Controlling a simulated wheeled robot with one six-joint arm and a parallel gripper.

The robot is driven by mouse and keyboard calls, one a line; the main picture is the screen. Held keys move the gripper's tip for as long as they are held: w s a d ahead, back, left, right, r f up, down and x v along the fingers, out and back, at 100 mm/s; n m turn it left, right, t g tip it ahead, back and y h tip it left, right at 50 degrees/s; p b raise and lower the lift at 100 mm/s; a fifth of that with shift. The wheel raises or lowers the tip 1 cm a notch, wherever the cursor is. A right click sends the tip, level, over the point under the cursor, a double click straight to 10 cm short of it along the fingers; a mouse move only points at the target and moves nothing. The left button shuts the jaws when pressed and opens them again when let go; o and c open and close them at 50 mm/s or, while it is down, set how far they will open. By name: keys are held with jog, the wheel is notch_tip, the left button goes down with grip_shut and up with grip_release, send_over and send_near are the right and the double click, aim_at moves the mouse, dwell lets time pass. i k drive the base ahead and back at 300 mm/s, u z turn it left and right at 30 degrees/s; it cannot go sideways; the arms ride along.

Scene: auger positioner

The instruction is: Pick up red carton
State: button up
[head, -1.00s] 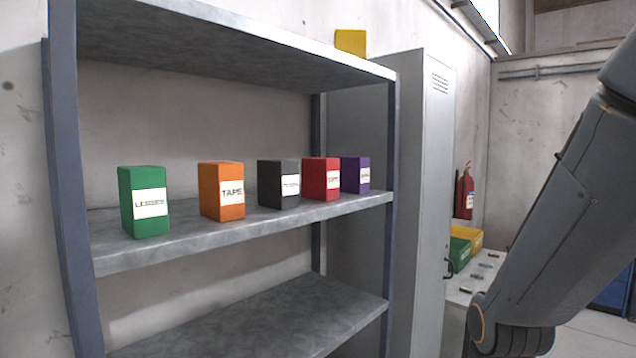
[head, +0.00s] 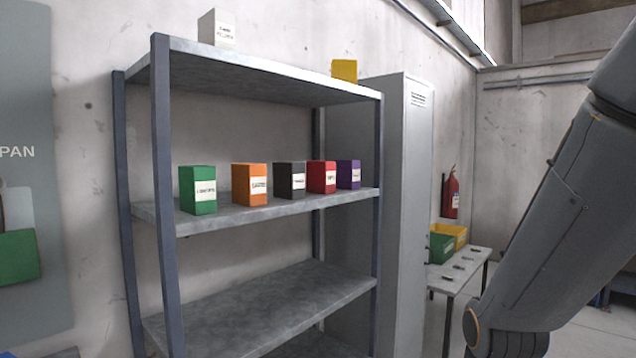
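The red carton (head: 321,178) stands upright on the middle shelf (head: 222,222) of a metal rack, with a white label on its front. A black carton (head: 289,181) stands close on its left and a purple carton (head: 348,174) close on its right. An orange carton (head: 249,185) and a green carton (head: 198,190) stand further left on the same shelf. My arm shows at the right edge, well apart from the rack. My gripper is out of the picture.
The rack's blue-grey front post (head: 165,200) stands left of the cartons, and the upper shelf (head: 260,68) covers them. A grey locker (head: 405,200) stands right of the rack. A table (head: 470,268) with green and yellow bins is further right. The lower shelf (head: 260,305) is bare.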

aim_at(321, 176)
jog(key=u, duration=0.25)
jog(key=k, duration=0.25)
jog(key=z, duration=1.2)
jog(key=i, duration=1.85)
jog(key=u, duration=0.55)
